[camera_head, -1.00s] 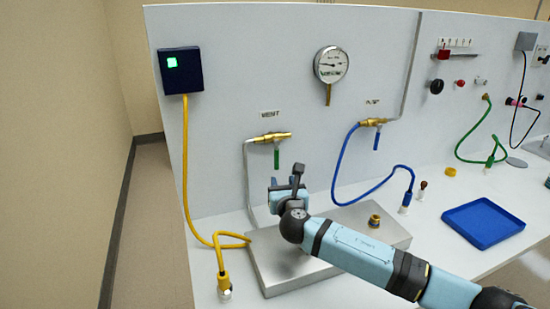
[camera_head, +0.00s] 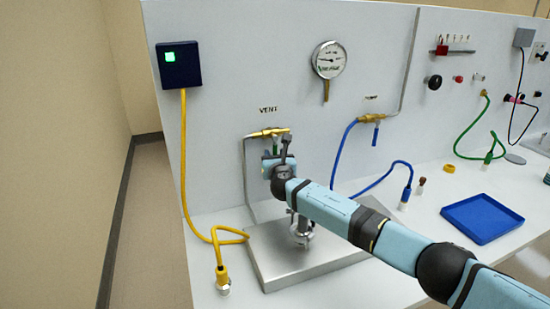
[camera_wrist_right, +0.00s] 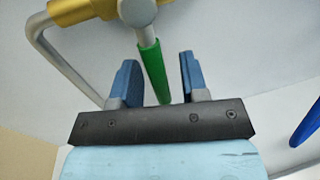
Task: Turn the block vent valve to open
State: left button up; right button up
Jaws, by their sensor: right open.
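The vent valve (camera_head: 268,133) is a brass body on the upright panel under the label VENT (camera_head: 268,109), with a grey pipe at its left. Its green handle (camera_wrist_right: 153,70) hangs down from the valve, slightly slanted in the right wrist view. My right gripper (camera_head: 279,150) is just below the valve in the head view and partly covers the handle. In the right wrist view the right gripper (camera_wrist_right: 156,80) is open, with the lower end of the green handle between its two blue fingers, apparently with gaps on both sides. My left gripper is not in view.
A second brass valve (camera_head: 370,118) with a blue handle is to the right, with a blue hose (camera_head: 340,150). A round gauge (camera_head: 329,60) hangs above. A metal plate (camera_head: 262,265), a yellow hose (camera_head: 184,180) and a blue tray (camera_head: 482,218) are on or above the bench.

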jog(key=shift+c, duration=0.5)
grip_shut()
pick_arm(q)
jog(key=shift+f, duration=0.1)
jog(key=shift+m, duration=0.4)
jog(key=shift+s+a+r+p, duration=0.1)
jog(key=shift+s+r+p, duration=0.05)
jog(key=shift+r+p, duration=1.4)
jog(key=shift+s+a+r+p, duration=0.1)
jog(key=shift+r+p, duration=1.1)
jog(key=shift+p, duration=0.65)
pick_arm(e)
jog(key=shift+w+d+r+n+t+y, duration=0.3)
jog(key=shift+d+r+n+y, duration=0.5)
jog(key=shift+n, duration=2.25)
jog(key=shift+w+d+r+n+t+y, duration=0.4)
jog(key=shift+d+r+n, duration=0.7)
jog(key=shift+n, duration=2)
jog(key=shift+w+d+r+n+t+y, duration=0.15)
jog(key=shift+d+r+n+y, duration=0.75)
jog(key=shift+n, duration=2.15)
jog(key=shift+d+f, duration=0.1)
